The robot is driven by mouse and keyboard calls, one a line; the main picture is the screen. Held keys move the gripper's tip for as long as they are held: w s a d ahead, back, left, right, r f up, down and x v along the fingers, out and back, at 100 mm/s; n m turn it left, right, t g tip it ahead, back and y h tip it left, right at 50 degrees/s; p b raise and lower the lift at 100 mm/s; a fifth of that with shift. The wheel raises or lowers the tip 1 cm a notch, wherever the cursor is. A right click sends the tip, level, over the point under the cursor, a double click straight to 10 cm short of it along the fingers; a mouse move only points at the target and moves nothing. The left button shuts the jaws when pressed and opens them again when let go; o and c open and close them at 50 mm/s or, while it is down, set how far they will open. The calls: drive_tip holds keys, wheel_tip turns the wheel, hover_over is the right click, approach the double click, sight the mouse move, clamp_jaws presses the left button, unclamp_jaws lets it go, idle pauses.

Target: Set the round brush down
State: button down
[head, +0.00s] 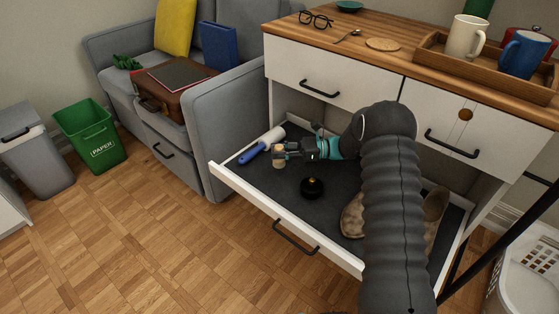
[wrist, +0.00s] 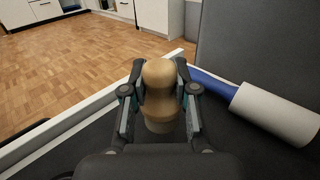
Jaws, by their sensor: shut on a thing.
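My gripper (head: 283,153) is shut on the round brush (head: 279,160), a small tan wooden piece with a rounded top and a narrower waist.
A lint roller (head: 262,145) with a blue handle lies just beyond my gripper; it also shows at right in the wrist view (wrist: 274,113). Brown speckled footwear (head: 352,216) lies at right, partly behind my arm.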

sight(279, 161)
drive_tip(key=shift+f, duration=1.95)
drive_tip(key=shift+f, duration=0.15)
drive_tip(key=c, duration=0.9)
unclamp_jaws()
drive_tip(key=shift+r, duration=0.2)
drive_tip(key=shift+w+d, duration=0.25)
drive_tip(key=shift+d, duration=1.6)
drive_tip(key=shift+w+d, duration=0.2)
drive_tip(key=shift+d, duration=1.65)
